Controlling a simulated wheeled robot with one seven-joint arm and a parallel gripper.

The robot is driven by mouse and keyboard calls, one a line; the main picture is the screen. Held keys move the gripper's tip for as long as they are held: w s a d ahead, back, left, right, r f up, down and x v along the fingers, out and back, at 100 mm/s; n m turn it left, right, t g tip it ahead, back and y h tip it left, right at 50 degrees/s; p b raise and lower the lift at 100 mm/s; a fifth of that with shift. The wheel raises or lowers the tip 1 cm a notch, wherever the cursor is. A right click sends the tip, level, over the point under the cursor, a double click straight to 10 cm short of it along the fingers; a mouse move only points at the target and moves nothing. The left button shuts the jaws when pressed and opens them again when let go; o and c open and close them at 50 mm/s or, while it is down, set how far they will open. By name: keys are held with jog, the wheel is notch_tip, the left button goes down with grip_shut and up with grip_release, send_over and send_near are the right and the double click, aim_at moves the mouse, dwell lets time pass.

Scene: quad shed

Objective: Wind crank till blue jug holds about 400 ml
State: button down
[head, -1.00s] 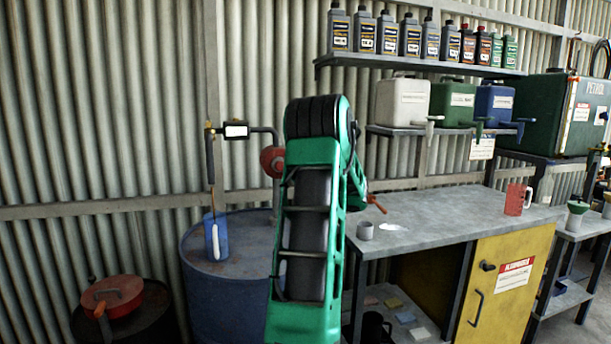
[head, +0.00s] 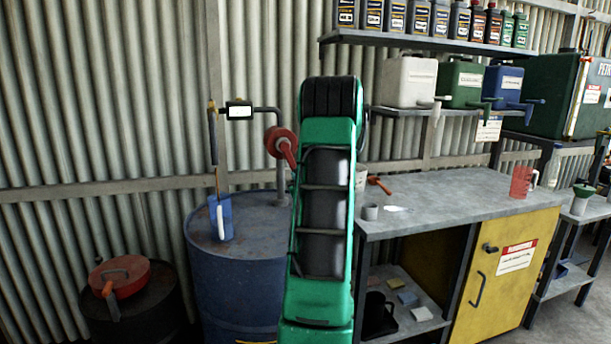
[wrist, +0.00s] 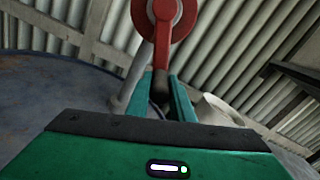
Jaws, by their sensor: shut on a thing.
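The blue jug (head: 226,219) stands upright on top of the blue drum (head: 240,272), under the pump's spout nozzle (head: 213,138). A thin brown stream runs from the nozzle into the jug; its fill level is too small to read. A meter (head: 239,111) with a lit display sits on the spout pipe; its digits cannot be read. The red crank (head: 281,143) is at the pump, its arm pointing down right. In the wrist view the crank arm (wrist: 162,55) hangs down to its dark grip, where my gripper (wrist: 164,93) is shut on it. My arm hides the gripper in the head view.
Shelves with bottles and coloured containers hang above. A dark drum with a red-topped item (head: 122,277) stands at lower left.

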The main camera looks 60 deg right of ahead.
jog(key=shift+w+a+f, duration=0.1)
jog(key=shift+w+a, duration=0.1)
jog(key=shift+a, duration=0.05)
dwell(0.3)
jog(key=c, duration=1.5)
grip_release()
jog(key=shift+c, duration=0.2)
jog(key=v, duration=1)
jog(key=shift+s+a, duration=0.2)
jog(key=shift+a, duration=0.05)
